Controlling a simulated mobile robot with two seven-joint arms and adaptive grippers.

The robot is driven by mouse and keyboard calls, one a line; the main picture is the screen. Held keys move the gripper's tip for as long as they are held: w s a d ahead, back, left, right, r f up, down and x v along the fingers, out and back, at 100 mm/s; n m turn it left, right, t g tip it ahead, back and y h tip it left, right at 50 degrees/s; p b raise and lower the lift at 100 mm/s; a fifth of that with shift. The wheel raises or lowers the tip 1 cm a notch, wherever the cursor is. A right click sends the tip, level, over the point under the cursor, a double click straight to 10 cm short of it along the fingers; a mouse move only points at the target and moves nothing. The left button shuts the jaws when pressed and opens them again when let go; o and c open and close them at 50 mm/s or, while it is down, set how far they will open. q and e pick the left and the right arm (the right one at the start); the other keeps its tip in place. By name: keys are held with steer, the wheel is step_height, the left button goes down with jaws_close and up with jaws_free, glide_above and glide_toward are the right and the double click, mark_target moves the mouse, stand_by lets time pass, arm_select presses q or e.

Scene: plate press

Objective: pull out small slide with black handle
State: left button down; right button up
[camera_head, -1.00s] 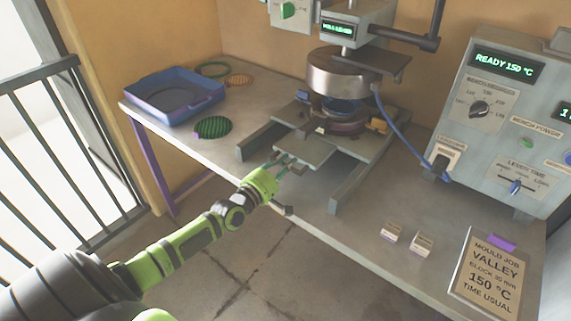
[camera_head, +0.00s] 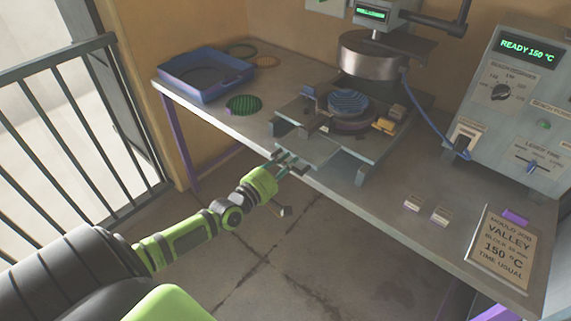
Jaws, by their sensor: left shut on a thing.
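The small slide (camera_head: 312,149) is a grey plate that sticks out over the table's front edge, between the press's rails. It carries a round ringed base with a blue ribbed disc (camera_head: 347,101), which lies in front of the silver press head (camera_head: 374,54). My left gripper (camera_head: 288,164) is at the front end of the slide and shut on its black handle (camera_head: 297,170). The fingers hide most of the handle. My right gripper is not in view.
A blue tray (camera_head: 188,92) and a green ribbed disc (camera_head: 243,105) lie at the table's left. A control box (camera_head: 508,90) reading READY 150 °C, two small light blocks (camera_head: 427,211) and a job card (camera_head: 503,247) are at the right. Floor is clear in front.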

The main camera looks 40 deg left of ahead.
arm_select(q)
steer(key=c, duration=1.1)
jaws_free()
steer(key=shift+c, duration=0.2)
steer(key=shift+s, duration=0.15)
steer(key=s+a, duration=0.1)
steer(key=s, duration=1)
steer(key=shift+s, duration=0.4)
steer(key=s+f+m+g+y, duration=0.1)
steer(key=s+f+m+g, duration=0.25)
steer(key=f, duration=0.65)
steer(key=s+f+m+g+y, duration=0.15)
steer(key=s+f, duration=0.25)
steer(key=f, duration=0.5)
steer(key=s+f+m+g, duration=0.3)
steer(key=f, duration=0.7)
steer(key=s+d+f+m+g, duration=0.4)
steer(key=s+d+f+m, duration=0.2)
steer(key=s, duration=0.5)
steer(key=s+d+f+m+g, duration=0.5)
steer(key=s+d+f, duration=0.3)
steer(key=s+f, duration=0.3)
steer(key=shift+s+d+m+h, duration=0.2)
steer(key=shift+s+m+h, duration=0.25)
steer(key=shift+s, duration=0.15)
